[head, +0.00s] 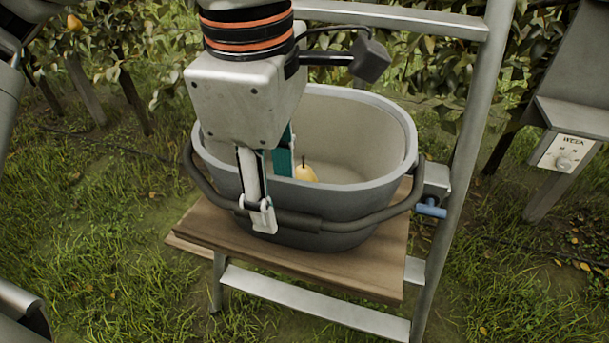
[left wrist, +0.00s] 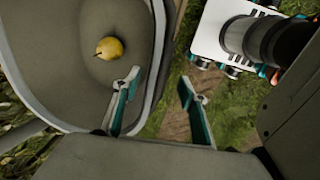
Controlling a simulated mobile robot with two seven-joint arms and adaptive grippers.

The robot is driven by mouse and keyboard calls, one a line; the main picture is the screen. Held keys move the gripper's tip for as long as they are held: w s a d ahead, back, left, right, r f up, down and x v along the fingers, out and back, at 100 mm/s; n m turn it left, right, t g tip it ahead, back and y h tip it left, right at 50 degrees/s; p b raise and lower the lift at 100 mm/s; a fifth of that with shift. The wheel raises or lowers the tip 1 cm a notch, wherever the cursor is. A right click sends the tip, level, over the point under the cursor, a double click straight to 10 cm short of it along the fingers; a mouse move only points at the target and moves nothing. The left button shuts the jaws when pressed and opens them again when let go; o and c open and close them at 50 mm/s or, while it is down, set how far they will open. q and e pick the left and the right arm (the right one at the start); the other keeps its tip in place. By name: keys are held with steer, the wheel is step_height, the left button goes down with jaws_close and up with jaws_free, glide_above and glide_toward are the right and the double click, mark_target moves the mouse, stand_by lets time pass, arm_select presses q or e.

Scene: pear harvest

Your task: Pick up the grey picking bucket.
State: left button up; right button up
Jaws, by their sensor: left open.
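The grey picking bucket (head: 350,205) stands upright on a wooden board (head: 385,260). Its dark carrying handle (head: 380,212) hangs down across the near side. My left gripper (head: 271,185) points down over the near rim, open. One finger is inside the bucket and the other is outside, by the handle; I cannot tell whether that finger touches it. In the left wrist view the bucket's rim (left wrist: 159,50) runs between the open fingers (left wrist: 160,84). A yellow pear (head: 306,173) lies inside the bucket, and it also shows in the left wrist view (left wrist: 109,48). My right gripper is not visible.
The board rests on a grey metal ladder (head: 462,150), whose upright rises close to the bucket's right side. A grey post with a WEEK dial (head: 565,153) stands farther right. Leafy trees (head: 140,50) are behind. Grass (head: 110,250) is open at left.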

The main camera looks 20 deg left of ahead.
mark_target(278, 208)
arm_select(q)
steer(key=f, duration=0.4)
steer(key=shift+w+f+b, duration=0.3)
steer(key=shift+f, duration=0.1)
jaws_close()
